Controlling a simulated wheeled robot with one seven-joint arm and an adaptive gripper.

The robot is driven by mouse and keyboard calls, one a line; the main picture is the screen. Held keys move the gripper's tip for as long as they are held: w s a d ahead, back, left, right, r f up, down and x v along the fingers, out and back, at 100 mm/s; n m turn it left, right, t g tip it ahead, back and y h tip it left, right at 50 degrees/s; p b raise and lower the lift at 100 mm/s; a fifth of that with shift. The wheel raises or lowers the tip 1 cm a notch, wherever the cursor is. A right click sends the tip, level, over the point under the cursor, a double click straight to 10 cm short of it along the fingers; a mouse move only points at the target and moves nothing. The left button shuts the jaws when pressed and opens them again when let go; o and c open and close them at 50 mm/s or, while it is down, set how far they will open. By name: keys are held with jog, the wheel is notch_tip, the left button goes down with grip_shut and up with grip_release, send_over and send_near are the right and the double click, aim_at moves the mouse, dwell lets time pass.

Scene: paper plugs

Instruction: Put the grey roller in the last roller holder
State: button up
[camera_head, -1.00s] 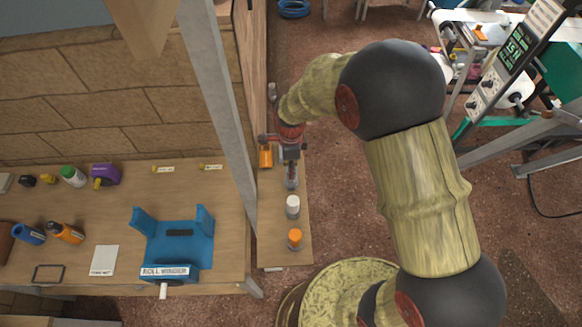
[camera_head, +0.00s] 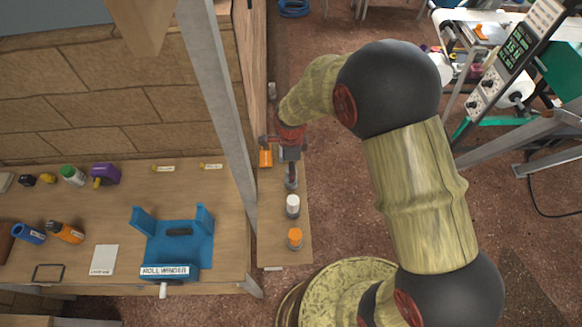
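My gripper (camera_head: 291,168) points down over the narrow wooden shelf (camera_head: 275,250) to the right of the grey post. A small grey piece (camera_head: 291,184) shows right at its fingertips; it may be the grey roller, but it is too small to tell. I cannot tell whether the fingers are open or shut on it. A white-topped cylinder (camera_head: 292,205) and an orange-topped cylinder (camera_head: 294,238) stand in a row nearer to me. An orange item (camera_head: 265,157) lies just left of the gripper. I cannot make out which part is the last roller holder.
The grey post (camera_head: 222,105) rises close left of the gripper. A blue roll winder (camera_head: 182,245) stands on the wooden bench, with bottles and a purple container (camera_head: 105,173) further left. Another small grey item (camera_head: 272,90) is beyond my wrist.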

jog(key=shift+r, duration=0.1)
notch_tip(320, 180, up, 12)
jog(key=shift+r, duration=0.15)
dwell(0.3)
jog(key=s+d+r+n+t, duration=0.2)
jog(key=s+d+r+n, duration=0.35)
jog(key=r, duration=0.35)
jog(key=s+d+r+n+t, duration=0.2)
jog(key=s+d+r+n, duration=0.35)
jog(key=r, duration=0.35)
jog(key=s+d+r+n+t, duration=0.1)
jog(key=s+d+r+n, duration=0.1)
jog(key=s+n, duration=0.5)
jog(key=shift+s+d+r+t, duration=0.3)
jog(key=shift+s+d, duration=0.3)
jog(key=shift+s, duration=0.45)
notch_tip(320, 180, down, 19)
jog(key=b, duration=1.9)
jog(key=shift+r, duration=0.2)
